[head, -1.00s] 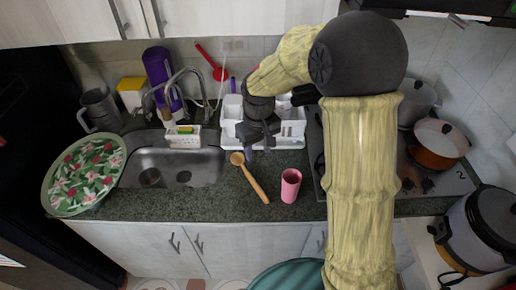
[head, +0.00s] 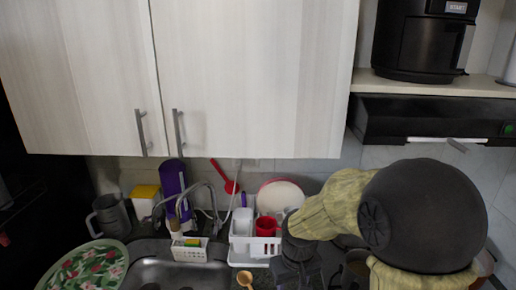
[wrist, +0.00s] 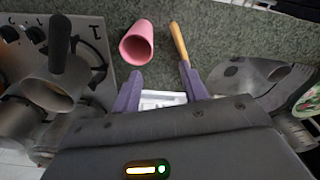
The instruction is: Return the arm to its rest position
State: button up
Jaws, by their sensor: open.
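My arm shows at the bottom right of the head view, with a dark joint and pale yellow sleeves. My gripper (wrist: 160,88) shows in the wrist view with its two purple fingers apart and nothing between them in its grasp. In the head view, the dark wrist part hangs at the bottom edge, just right of the white dish rack, and the fingertips are not visible. In the wrist view, a pink cup (wrist: 137,44) and a wooden spoon (wrist: 179,42) lie beyond the fingertips, apart from them.
The dish rack (head: 240,246) holds a red cup (head: 266,226) and a plate. Cabinets (head: 255,80) and a black air fryer (head: 420,40) are above. Pots (wrist: 50,92) stand on the stove.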

jog(key=s+d+m+t, duration=0.1)
jog(key=s+d+m, duration=0.2)
jog(key=s+d, duration=0.3)
jog(key=s, duration=0.3)
jog(key=shift+s+d, duration=0.15)
jog(key=shift+d, duration=0.25)
dwell(0.4)
